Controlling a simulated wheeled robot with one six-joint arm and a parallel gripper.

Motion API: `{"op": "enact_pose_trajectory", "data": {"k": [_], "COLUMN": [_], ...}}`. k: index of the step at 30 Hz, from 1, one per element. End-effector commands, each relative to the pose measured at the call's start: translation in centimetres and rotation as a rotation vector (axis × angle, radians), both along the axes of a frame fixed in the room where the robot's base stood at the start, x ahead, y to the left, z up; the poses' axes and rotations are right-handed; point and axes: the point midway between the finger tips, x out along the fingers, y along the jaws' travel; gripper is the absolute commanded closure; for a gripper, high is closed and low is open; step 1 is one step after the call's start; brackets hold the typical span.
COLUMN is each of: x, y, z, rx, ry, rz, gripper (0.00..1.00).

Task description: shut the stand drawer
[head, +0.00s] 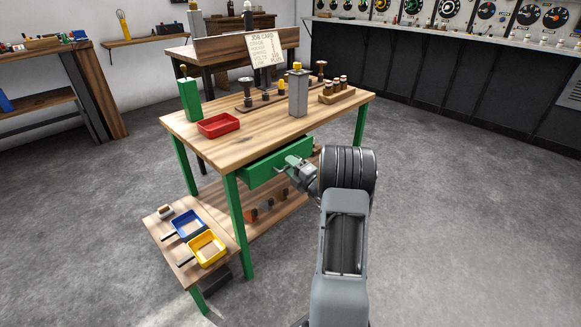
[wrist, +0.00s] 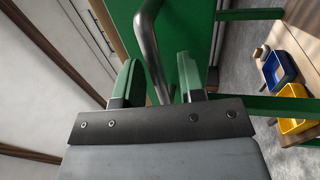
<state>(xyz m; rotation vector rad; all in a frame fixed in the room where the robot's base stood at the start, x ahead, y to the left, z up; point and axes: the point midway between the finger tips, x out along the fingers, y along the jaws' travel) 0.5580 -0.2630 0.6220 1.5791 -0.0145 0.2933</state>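The green stand drawer (head: 262,172) is under the top of the wooden stand (head: 232,150) with green legs. Its front seems to stand out a little from under the tabletop; how far is hard to tell. In the wrist view the green drawer front (wrist: 188,30) is close ahead, with its bent metal bar handle (wrist: 149,38). My gripper (wrist: 157,80) is open, its two green-tipped fingers on either side of the handle, with gaps showing between. In the head view my gripper (head: 291,164) is at the drawer front, and my arm hides part of the right side.
A low side shelf (head: 216,262) at the left holds a blue tray (head: 188,223) and a yellow tray (head: 207,249). On the stand are a red tray (head: 218,125), a green block (head: 190,100) and a grey post (head: 298,92). Floor on the right is clear.

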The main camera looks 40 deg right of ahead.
Motion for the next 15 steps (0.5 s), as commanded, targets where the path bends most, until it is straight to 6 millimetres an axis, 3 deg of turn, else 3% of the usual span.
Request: {"op": "enact_pose_trajectory", "data": {"k": [12, 15], "x": [-0.02, -0.03], "y": [0.01, 0.00], "z": [0.00, -0.02], "rx": [-0.001, -0.001], "ry": [0.000, 0.000], "rz": [0.001, 0.001], "gripper": [1.00, 1.00]}}
